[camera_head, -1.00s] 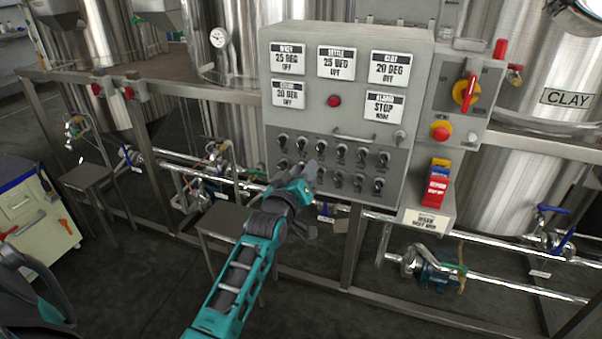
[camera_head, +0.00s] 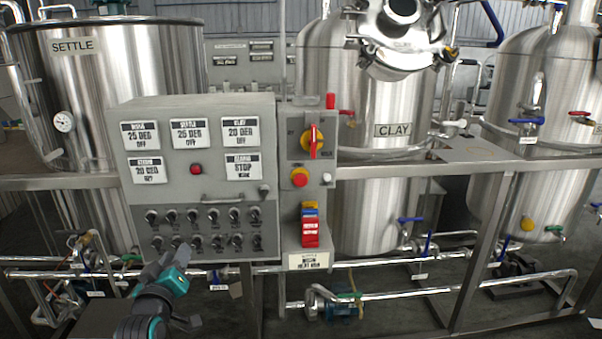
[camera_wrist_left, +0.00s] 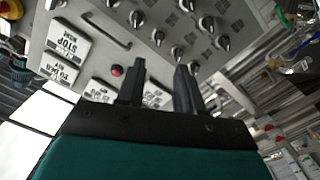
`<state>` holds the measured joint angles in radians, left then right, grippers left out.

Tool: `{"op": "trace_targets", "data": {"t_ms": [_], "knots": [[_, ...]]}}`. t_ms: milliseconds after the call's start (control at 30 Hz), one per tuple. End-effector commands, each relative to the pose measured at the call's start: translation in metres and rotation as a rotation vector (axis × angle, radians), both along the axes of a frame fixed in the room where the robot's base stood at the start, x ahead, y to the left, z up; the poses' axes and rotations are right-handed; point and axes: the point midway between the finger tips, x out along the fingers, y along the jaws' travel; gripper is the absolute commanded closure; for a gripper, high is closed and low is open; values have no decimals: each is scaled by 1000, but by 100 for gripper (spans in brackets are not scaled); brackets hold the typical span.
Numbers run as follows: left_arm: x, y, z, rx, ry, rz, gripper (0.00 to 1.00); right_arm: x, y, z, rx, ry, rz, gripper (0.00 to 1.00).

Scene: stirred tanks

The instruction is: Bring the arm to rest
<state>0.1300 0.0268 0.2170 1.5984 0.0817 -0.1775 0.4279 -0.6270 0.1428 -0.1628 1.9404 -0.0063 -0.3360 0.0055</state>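My left gripper (camera_head: 172,256) is at the lower left of the head view, its teal-and-dark wrist coming up from the bottom edge. It shows in front of the bottom edge of the grey control panel (camera_head: 194,184), below the lower row of switches. In the left wrist view its two dark fingers (camera_wrist_left: 160,75) stand apart with nothing between them. The panel shows beyond the fingers, with labels, a red lamp and black switches. I cannot tell the exact gap between fingers and panel. My right gripper is not in view.
A side box carries a red-and-yellow rotary switch (camera_head: 313,141) and a red button (camera_head: 299,177). Steel rails and pipes (camera_head: 430,292) run across the front. The CLAY tank (camera_head: 362,95) and SETTLE tank (camera_head: 150,75) stand behind.

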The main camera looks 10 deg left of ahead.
Motion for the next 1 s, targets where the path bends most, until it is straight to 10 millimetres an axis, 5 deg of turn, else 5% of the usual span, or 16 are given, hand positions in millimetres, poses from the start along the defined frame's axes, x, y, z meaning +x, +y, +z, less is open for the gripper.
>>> {"op": "trace_targets", "data": {"t_ms": [167,400,600,733,1000], "knots": [[-49,-36,-61,150,163,-97,64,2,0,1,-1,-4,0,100],[-166,-109,-148,394,428,-340,64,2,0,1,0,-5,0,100],[-243,-151,-180,497,550,-499,64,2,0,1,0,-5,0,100],[-264,-162,-186,519,579,-544,64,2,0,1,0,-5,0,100],[-267,-164,-187,523,583,-552,64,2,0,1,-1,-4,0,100]]}}
